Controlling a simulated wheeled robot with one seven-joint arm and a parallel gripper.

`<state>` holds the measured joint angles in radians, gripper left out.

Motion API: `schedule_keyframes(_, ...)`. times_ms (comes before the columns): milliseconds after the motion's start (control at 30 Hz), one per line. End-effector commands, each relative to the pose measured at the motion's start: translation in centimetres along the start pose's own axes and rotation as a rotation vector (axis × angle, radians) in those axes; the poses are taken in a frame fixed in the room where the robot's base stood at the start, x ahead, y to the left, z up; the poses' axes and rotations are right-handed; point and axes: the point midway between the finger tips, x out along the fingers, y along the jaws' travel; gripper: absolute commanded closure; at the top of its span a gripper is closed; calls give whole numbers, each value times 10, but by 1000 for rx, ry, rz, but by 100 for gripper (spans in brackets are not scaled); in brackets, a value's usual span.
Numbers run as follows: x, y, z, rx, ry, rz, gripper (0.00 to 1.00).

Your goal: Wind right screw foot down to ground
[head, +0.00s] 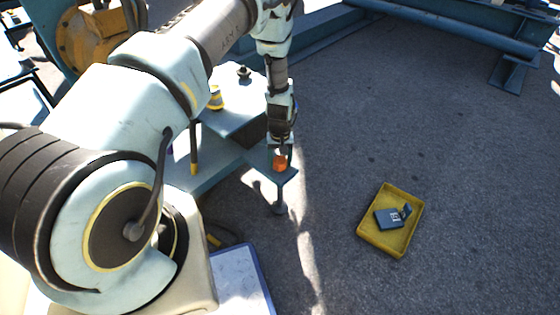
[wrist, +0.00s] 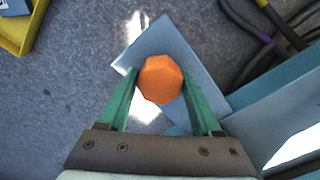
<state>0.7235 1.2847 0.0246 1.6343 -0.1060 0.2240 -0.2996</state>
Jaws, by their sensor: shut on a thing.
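The right screw foot has an orange knob (head: 280,161) on top of a blue bracket plate (head: 259,163). Its stem and round foot pad (head: 279,208) show below the plate, close to the ground; I cannot tell whether the pad touches. My gripper (head: 281,149) points down over the knob and is shut on it. In the wrist view the orange knob (wrist: 160,79) sits between the green fingers of my gripper (wrist: 161,84), above the blue plate (wrist: 165,43). The foot pad is hidden there.
A yellow-banded post (head: 194,150) and a dark knob (head: 243,72) are on the blue frame to the left. Asphalt between bracket and tray is clear.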

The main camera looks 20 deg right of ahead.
Motion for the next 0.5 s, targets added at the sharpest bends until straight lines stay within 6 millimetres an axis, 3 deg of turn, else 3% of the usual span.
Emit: schedule_keyframes(500,0,0,-1,83,1,0,90)
